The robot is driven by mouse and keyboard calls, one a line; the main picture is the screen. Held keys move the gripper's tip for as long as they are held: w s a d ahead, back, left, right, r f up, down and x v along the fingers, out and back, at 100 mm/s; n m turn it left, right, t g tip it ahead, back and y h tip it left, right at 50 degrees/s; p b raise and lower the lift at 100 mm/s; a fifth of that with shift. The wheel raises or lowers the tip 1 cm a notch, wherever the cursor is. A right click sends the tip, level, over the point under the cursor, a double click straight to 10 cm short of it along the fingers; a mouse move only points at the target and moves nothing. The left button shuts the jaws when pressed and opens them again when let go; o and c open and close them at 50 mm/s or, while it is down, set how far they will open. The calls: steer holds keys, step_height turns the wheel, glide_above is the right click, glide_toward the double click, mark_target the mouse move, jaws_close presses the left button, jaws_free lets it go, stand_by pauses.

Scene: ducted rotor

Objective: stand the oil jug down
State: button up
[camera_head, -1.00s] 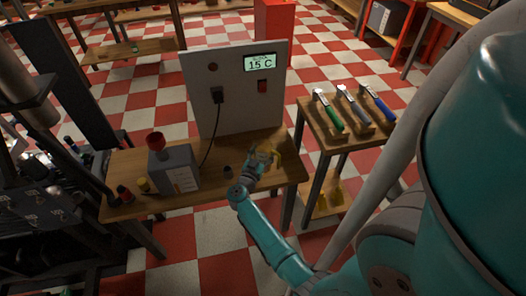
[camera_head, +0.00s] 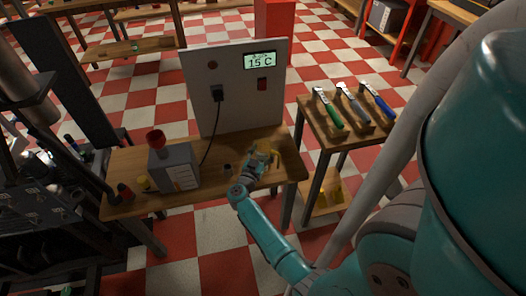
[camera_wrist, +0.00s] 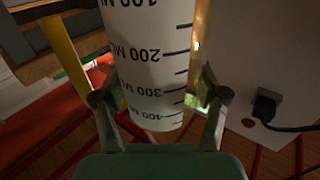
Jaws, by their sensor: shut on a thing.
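The oil jug (camera_wrist: 155,60) is a white cylinder with black millilitre marks, filling the middle of the wrist view. The marks read upside down there. My gripper (camera_wrist: 160,108) is shut on it, one finger on each side. In the head view my gripper (camera_head: 262,160) is over the right part of the wooden bench (camera_head: 215,195), in front of the white panel. A small yellow part (camera_head: 275,158) shows beside it. The jug is small and mostly hidden there, and I cannot tell whether its base touches the bench.
A grey box with a red funnel-like top (camera_head: 174,168) stands on the bench's left half, with small red and yellow items beside it. The white panel (camera_head: 225,110) has a plug and cable. A side table (camera_head: 335,140) at right holds several tools.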

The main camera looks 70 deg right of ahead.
steer(key=shift+s+a+f, duration=0.1)
steer(key=shift+s+f, duration=0.05)
steer(key=shift+f, duration=0.45)
steer(key=o, duration=1.6)
steer(key=shift+o, duration=0.2)
steer(key=a+r, duration=0.1)
steer(key=a, duration=1.1)
steer(key=shift+s, duration=0.15)
